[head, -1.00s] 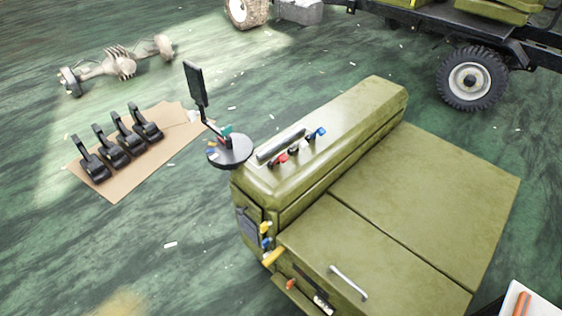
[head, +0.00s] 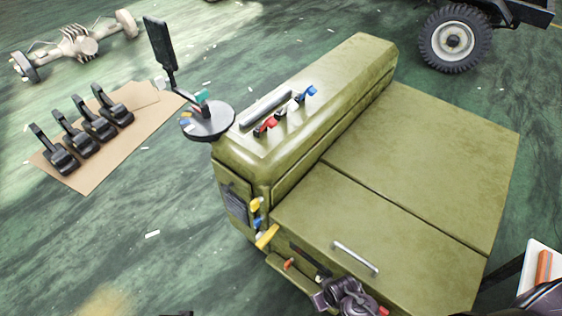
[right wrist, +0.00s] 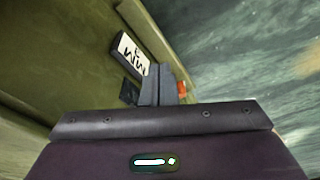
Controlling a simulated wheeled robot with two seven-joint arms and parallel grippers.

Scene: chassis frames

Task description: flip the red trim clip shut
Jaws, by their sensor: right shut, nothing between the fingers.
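A small orange-red tab (head: 288,265) sticks out low on the front of the olive cabinet, and a red clip (head: 265,126) with a dark base sits on its raised top. I cannot tell which is the trim clip. My right gripper (head: 322,298) is in front of the cabinet's front face at the bottom of the head view. In the right wrist view its fingers (right wrist: 161,82) are together and empty, with an orange-red piece (right wrist: 182,88) just beyond and right of them. Another red bit (head: 383,311) shows beside the gripper, not identifiable. My left gripper is not clearly seen.
The olive cabinet (head: 420,160) has a metal handle (head: 355,257), blue clip (head: 307,93) and yellow lever (head: 267,236). A white label (right wrist: 133,54) is near my fingers. A round dark tray (head: 208,121) stands at its left corner. A white tray (head: 533,270) is at right.

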